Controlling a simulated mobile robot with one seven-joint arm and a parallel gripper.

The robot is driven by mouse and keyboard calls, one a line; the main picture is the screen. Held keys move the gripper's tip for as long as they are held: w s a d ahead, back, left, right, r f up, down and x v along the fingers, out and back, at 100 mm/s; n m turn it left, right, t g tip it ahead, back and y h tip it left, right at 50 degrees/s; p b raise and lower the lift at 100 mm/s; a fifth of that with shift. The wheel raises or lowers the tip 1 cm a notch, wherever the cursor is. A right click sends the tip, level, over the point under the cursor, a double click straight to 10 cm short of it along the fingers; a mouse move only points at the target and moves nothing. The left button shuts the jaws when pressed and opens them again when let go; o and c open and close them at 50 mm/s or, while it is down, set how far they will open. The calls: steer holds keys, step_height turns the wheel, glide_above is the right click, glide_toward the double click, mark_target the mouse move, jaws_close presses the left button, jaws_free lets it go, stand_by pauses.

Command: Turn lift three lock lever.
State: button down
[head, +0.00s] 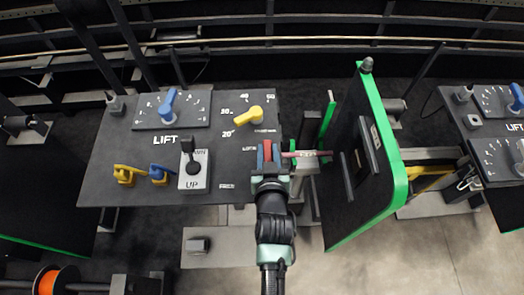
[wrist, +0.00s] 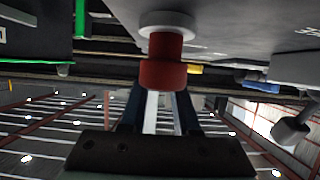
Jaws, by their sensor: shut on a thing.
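In the wrist view, the red lever (wrist: 165,72) is a short cylinder coming out of a pale round collar (wrist: 168,24). My fingers (wrist: 158,108) reach up to its near end. The lever's exact angle is hard to tell. A thin brownish-red rod (head: 308,154) shows just right of the gripper; whether it belongs to the lever is unclear.
A yellow lever (head: 125,175) and a blue lever (head: 160,174) sit at the panel's lower left, beside an UP switch (head: 193,168). Blue (head: 168,103) and yellow (head: 249,115) dial knobs are above. A green-edged board (head: 398,165) stands close at the right.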

stand_by(0.4)
steer(key=c, duration=0.6)
jaws_free()
steer(key=shift+c, duration=0.2)
steer(key=b+v, duration=0.2)
steer(key=v, duration=1.1)
steer(key=shift+w, duration=0.1)
